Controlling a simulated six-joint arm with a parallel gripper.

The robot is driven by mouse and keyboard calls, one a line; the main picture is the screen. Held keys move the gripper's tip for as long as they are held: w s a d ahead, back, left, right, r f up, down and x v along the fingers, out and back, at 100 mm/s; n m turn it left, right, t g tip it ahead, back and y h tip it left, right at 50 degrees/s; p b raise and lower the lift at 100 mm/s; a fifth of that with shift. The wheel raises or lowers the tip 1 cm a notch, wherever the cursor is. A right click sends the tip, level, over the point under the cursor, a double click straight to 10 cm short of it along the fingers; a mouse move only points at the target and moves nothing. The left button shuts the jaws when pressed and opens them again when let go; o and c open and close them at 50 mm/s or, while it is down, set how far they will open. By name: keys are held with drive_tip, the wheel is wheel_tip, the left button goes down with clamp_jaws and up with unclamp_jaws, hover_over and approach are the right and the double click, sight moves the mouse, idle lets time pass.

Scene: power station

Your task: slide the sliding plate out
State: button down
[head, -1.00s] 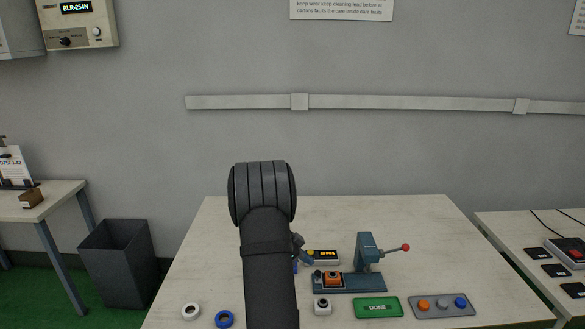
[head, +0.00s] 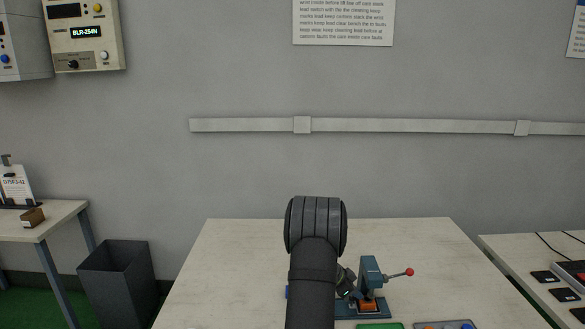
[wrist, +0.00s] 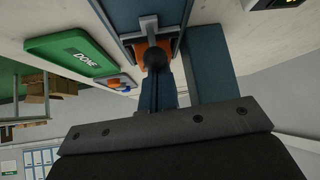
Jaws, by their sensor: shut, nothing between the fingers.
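The blue press (head: 370,278) stands on the table, with a red-ended lever (head: 409,272) out to its right. An orange block (head: 368,305) sits under the press head, on the blue base. In the wrist view the orange block (wrist: 146,48) shows beside a grey sliding plate (wrist: 146,22) and a dark round knob (wrist: 156,58). My gripper (head: 346,284) is shut and empty, close to the left side of the press. My arm hides the base's left end in the head view. I cannot tell whether the fingers touch the knob.
The DONE pad also shows in the wrist view (wrist: 70,50). The table (head: 240,265) is bare at the left and back.

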drive_tip(key=shift+s+d, duration=0.1)
drive_tip(key=shift+d, duration=0.25)
drive_tip(key=c, duration=1.3)
unclamp_jaws()
drive_tip(key=shift+r, duration=0.35)
drive_tip(key=r, duration=0.1)
drive_tip(key=a+r+m, duration=0.1)
drive_tip(key=r, duration=0.1)
drive_tip(key=w+a+r+m+g+y, duration=0.1)
drive_tip(key=r, duration=0.1)
drive_tip(key=shift+w+r, duration=0.1)
drive_tip(key=shift+r, duration=0.15)
drive_tip(key=a+r+m+g+y, duration=0.2)
drive_tip(key=a+r+y, duration=0.1)
drive_tip(key=a+r, duration=0.4)
drive_tip(key=shift+t, duration=0.3)
drive_tip(key=x, duration=1.1)
drive_tip(key=d+x, duration=0.1)
drive_tip(key=x, duration=0.5)
drive_tip(key=shift+w+d+r, duration=0.1)
drive_tip(key=shift+r, duration=0.15)
